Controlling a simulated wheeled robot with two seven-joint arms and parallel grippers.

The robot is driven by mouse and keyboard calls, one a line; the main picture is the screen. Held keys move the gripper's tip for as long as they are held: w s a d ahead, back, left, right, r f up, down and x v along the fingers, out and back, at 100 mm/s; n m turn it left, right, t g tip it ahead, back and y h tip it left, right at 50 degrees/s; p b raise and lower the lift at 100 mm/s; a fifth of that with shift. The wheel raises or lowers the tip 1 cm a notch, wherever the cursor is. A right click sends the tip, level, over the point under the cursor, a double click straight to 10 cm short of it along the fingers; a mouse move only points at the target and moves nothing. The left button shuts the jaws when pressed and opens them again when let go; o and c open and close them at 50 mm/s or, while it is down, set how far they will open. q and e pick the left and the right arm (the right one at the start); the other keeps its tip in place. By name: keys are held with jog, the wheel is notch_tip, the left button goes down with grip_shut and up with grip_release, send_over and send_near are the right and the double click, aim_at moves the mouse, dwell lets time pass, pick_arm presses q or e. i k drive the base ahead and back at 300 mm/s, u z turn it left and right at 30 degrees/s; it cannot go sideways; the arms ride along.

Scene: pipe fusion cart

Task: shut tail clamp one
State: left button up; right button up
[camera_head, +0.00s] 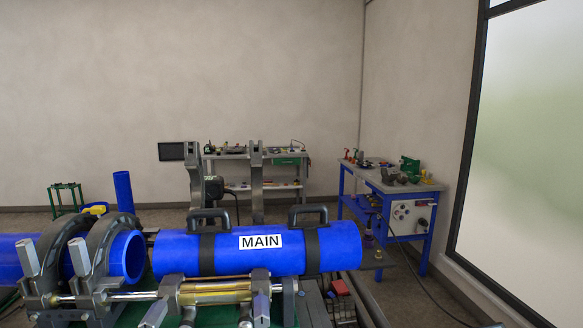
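The blue main pipe (230,255) lies level on the cart, with a white MAIN label and two black straps with handles. Two grey clamp arms stand upright and open behind it, a left one (194,175) and a right one (257,186). Nothing shows which is tail clamp one. Below the pipe's front are grey lower clamp parts with upright bolts (261,305). At left, two grey clamps (103,240) arch over another blue pipe (134,256) and look closed. A gap separates the two pipe ends. Neither of my grippers is in view.
A metal rod (133,296) and a brass-coloured cylinder (215,290) run along the cart's front. A blue workbench (395,190) with tools stands at the right, and a grey shelf bench (285,156) stands at the back. The space above the main pipe is clear.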

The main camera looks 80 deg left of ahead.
aim_at(256, 151)
jog(key=u, duration=0.05)
jog(key=i, duration=3.15)
jog(key=u, duration=2.5)
jog(key=i, duration=1.7)
jog(key=u, duration=0.4)
jog(key=i, duration=1.1)
jog(key=u, duration=0.9)
